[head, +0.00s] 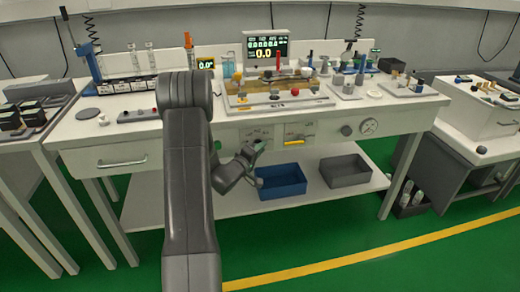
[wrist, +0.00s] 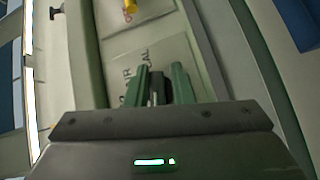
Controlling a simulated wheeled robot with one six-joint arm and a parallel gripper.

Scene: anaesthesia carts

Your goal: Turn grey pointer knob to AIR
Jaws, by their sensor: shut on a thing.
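The grey pointer knob (wrist: 156,88) shows in the wrist view as a dark narrow piece between my gripper's two green fingers. It stands on a pale label plate (wrist: 166,52) on the cart's front. Part of the lettering shows, with "AIR" readable beside the left finger; the rest is partly hidden. My gripper (wrist: 161,70) is shut on the knob. Which mark the pointer faces cannot be told. In the head view my gripper (head: 259,146) is at the front panel below the worktop, and the knob is hidden behind it.
A yellow handle (head: 294,143) on another label plate is just right of my gripper; it also shows in the wrist view (wrist: 131,5). A round grey knob (head: 347,130) and a gauge (head: 369,127) are farther right. A blue bin (head: 282,188) and grey bin (head: 346,178) stand on the shelf below.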

